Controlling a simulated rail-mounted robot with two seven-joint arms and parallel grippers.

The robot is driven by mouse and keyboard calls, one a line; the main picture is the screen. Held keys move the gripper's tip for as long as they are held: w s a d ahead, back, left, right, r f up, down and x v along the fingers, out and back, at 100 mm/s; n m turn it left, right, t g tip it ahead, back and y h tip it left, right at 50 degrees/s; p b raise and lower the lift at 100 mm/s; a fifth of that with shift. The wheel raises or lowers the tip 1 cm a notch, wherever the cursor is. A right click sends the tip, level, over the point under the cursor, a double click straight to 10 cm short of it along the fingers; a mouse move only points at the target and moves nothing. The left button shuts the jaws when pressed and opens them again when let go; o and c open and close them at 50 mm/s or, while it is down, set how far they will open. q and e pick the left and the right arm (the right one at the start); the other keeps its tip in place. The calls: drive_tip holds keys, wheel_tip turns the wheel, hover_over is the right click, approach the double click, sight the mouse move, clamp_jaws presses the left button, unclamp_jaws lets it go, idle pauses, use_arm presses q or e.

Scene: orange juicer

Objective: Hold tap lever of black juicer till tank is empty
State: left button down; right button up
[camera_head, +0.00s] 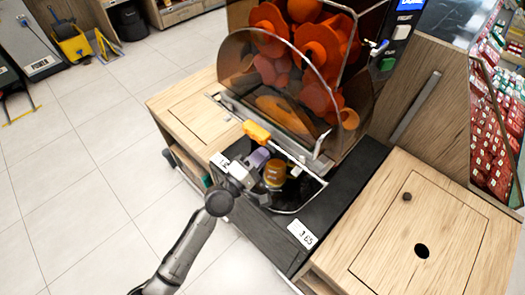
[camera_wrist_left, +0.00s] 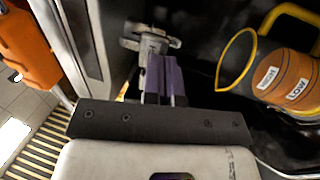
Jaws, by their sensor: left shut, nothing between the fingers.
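The black juicer (camera_head: 345,175) stands in the middle of the head view, with orange drums (camera_head: 300,45) behind a clear cover. My left gripper (camera_head: 258,157) is at its front, below the cover. In the left wrist view its purple fingers (camera_wrist_left: 165,80) are shut with nothing between them. A grey metal tap piece (camera_wrist_left: 150,40) is right at the fingertips; I cannot tell whether they press it. The lever's exact position and the tank's level are not clear. My right gripper is not in view.
An orange jug (camera_wrist_left: 285,80) with a yellow handle stands right of the fingers in the left wrist view; it also shows in the head view (camera_head: 275,173). Wooden cabinets (camera_head: 430,235) flank the juicer.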

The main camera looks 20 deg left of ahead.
use_arm(q)
drive_tip(key=b+v, duration=0.2)
drive_tip(key=v, duration=1)
drive_tip(key=shift+s, duration=0.2)
drive_tip(key=shift+a+f, duration=0.1)
drive_tip(key=shift+a, duration=0.05)
